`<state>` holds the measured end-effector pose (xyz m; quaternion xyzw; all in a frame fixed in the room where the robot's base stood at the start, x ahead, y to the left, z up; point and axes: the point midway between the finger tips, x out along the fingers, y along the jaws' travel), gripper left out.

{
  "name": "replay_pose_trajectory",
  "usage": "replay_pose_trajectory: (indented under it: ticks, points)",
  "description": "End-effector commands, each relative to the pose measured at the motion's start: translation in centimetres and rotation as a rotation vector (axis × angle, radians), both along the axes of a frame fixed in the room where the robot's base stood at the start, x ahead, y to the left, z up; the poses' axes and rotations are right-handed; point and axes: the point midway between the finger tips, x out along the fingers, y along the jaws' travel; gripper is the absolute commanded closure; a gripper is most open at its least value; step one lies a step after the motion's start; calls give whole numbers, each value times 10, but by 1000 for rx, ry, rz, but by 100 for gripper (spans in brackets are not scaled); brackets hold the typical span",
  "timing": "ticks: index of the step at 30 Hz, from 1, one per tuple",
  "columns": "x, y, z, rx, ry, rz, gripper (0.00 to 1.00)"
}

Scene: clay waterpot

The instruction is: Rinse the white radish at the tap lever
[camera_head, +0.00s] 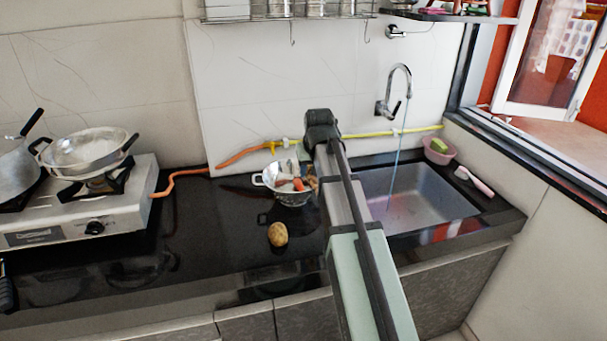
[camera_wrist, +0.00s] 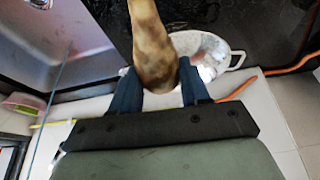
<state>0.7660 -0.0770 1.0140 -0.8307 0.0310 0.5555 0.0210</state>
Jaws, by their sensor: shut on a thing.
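The white radish (camera_wrist: 153,45), a long beige-brown mottled root, is in my gripper (camera_wrist: 158,88) in the wrist view. The two dark blue fingers are shut on it, one at each side. In the head view my arm hides the gripper and most or all of the radish. The tap (camera_head: 402,72) is on the back wall above the sink, with its lever (camera_head: 396,108) low beside the spout. A thin bluish water stream (camera_head: 394,165) falls from the spout into the sink (camera_head: 425,195). My gripper is left of the stream, apart from it.
A metal colander (camera_head: 292,197) with orange and pale pieces stands left of my arm. A pink bowl (camera_head: 440,154) and a brush (camera_head: 478,183) are right of the sink. A gas stove (camera_head: 95,205) stands left.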

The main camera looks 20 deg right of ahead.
Motion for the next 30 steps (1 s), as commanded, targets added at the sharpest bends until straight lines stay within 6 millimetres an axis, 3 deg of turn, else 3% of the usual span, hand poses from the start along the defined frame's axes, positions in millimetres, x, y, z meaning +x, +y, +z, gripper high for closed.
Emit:
replay_pose_trajectory:
  ticks: [19,24,30]
  points:
    - [-17,-226,-17,0,-1,-301,86]
    - [-15,-287,-20,0,-1,-367,85]
    - [1,-344,-22,0,-1,-364,85]
